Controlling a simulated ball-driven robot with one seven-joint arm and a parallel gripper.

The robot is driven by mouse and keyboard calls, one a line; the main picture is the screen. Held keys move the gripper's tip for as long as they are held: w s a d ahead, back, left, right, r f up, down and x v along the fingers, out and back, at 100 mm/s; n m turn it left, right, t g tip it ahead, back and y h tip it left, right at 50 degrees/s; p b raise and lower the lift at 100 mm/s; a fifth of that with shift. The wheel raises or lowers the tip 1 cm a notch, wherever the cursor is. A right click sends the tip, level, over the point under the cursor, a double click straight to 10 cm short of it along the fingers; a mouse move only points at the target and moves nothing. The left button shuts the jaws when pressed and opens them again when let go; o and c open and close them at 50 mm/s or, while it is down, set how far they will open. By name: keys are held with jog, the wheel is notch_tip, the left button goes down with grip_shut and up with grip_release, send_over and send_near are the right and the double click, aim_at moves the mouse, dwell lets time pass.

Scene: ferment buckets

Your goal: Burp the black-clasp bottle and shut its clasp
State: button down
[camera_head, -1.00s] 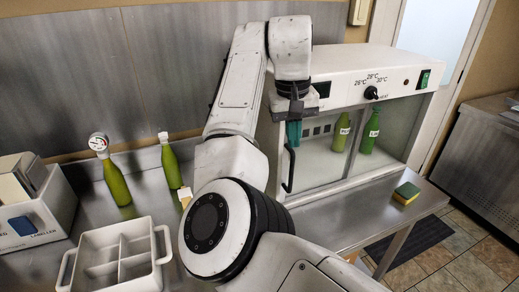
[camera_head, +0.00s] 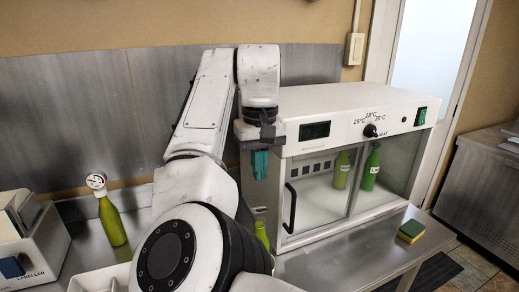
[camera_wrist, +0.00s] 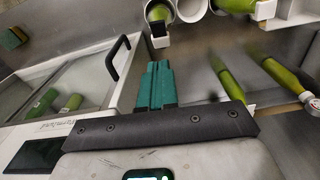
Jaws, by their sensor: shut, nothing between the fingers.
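My gripper (camera_head: 260,165) has teal fingers that are together and empty, pointing down in front of the cabinet's left end. The fingers also show in the wrist view (camera_wrist: 155,85). A green bottle with a round gauge on top (camera_head: 111,222) stands on the bench at the left. Part of another green bottle (camera_head: 262,235) shows between my arm and the cabinet.
A white glass-fronted cabinet (camera_head: 350,105) with a black handle (camera_head: 291,208) holds two green bottles (camera_head: 370,167). A sponge (camera_head: 411,231) lies on the bench's right part. A labeller box (camera_head: 40,245) stands at left. The wrist view shows white round holders (camera_wrist: 190,8) at top.

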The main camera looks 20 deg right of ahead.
jog(key=shift+s+f+p, duration=0.2)
jog(key=shift+s+f, duration=0.2)
jog(key=shift+f, duration=0.5)
jog(key=shift+s+f+p, duration=0.2)
jog(key=shift+s+f, duration=0.15)
jog(key=shift+f, duration=0.5)
jog(key=shift+s+f+p, duration=0.2)
jog(key=shift+s+f, duration=0.2)
jog(key=shift+f, duration=0.5)
